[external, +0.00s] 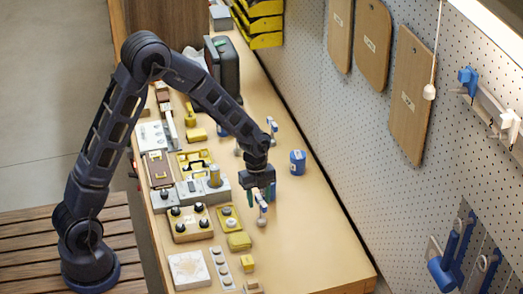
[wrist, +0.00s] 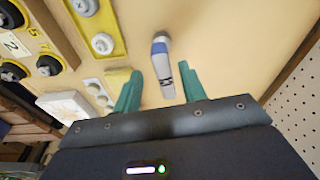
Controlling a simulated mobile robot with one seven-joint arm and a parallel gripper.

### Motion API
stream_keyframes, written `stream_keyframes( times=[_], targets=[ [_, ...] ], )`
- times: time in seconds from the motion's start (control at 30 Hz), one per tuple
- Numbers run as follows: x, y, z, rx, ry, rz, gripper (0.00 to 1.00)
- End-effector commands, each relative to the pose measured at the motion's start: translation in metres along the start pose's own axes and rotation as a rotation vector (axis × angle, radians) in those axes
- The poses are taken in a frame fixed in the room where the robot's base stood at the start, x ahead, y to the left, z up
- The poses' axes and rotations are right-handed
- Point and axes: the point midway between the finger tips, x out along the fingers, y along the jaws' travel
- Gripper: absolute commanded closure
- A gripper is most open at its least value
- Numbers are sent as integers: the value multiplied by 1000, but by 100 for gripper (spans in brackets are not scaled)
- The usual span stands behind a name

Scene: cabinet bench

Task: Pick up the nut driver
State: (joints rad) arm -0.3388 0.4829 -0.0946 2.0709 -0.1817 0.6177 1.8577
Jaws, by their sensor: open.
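A short tool with a pale grey end and a blue band, which looks like the nut driver (wrist: 161,55), lies on the bench between and just beyond my fingertips in the wrist view.
A blue can (external: 298,162) stands to the right on the bench. Control boxes with black knobs (external: 187,223) and a yellow block (external: 239,241) lie close to the left. A pegboard (external: 330,110) rises along the right. The bench's front right area (external: 310,245) is clear.

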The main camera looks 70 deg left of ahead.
Motion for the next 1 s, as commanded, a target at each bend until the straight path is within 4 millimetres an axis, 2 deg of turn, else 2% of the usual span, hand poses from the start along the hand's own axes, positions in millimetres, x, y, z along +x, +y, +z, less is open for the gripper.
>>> stream_keyframes(
  times=[0.17,0.53,0.77,0.8,1.0],
  targets=[
    [8,-1,0,-1,1,1,58],
    [51,-5,-1,-1,0,3,58],
    [54,-6,0,-1,0,0,58],
    [54,-6,0,-1,0,0,60],
    [53,-6,0,-1,0,0,99]
  ],
)
